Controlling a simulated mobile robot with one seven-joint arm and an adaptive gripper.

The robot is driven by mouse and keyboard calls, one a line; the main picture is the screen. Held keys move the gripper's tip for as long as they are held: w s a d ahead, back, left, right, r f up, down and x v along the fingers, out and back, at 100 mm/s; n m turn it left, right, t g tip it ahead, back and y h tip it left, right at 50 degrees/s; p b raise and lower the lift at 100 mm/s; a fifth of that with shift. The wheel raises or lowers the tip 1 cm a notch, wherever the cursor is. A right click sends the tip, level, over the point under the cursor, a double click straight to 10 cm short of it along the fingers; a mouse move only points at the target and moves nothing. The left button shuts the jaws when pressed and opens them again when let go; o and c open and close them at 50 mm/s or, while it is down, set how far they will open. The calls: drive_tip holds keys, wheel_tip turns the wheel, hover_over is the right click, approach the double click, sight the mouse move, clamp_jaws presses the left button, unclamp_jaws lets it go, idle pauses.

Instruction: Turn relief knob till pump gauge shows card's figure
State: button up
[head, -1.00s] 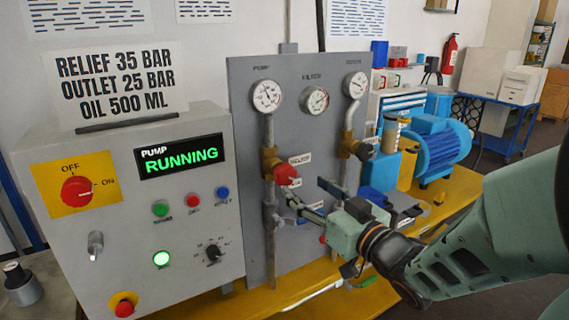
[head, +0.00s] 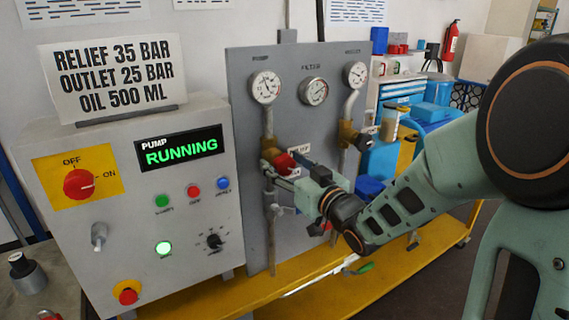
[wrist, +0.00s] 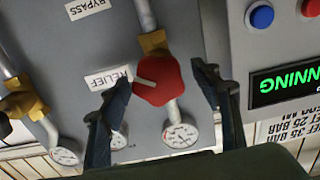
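The red relief knob (head: 284,162) sits on a brass valve on the grey panel. In the wrist view the relief knob (wrist: 158,82) lies between the two dark fingers of my gripper (wrist: 160,90), with gaps on both sides. My gripper (head: 290,172) is open at the knob in the head view, its fingers partly hidden. The pump gauge (head: 265,87) is above the knob; its needle reading is too small to tell. It also shows in the wrist view (wrist: 180,134). The card (head: 115,75) reads RELIEF 35 BAR, OUTLET 25 BAR, OIL 500 ML.
The control box (head: 130,240) stands left of the panel, its display (head: 180,148) reading PUMP RUNNING. A filter gauge (head: 313,91) and another gauge (head: 356,74) are to the right. A second brass valve (head: 350,135) stands right of the knob. A yellow bench (head: 250,290) runs below.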

drive_tip(key=c, duration=1.1)
drive_tip(key=m+p, duration=0.1)
drive_tip(key=m, duration=0.2)
drive_tip(key=shift+d+m+p, duration=0.1)
drive_tip(key=shift+m+p, duration=0.3)
drive_tip(key=shift+w+m+p, duration=0.1)
drive_tip(key=shift+m+p, duration=0.85)
drive_tip(key=shift+m, duration=1.25)
drive_tip(key=shift+f, duration=0.1)
drive_tip(key=o, duration=1.2)
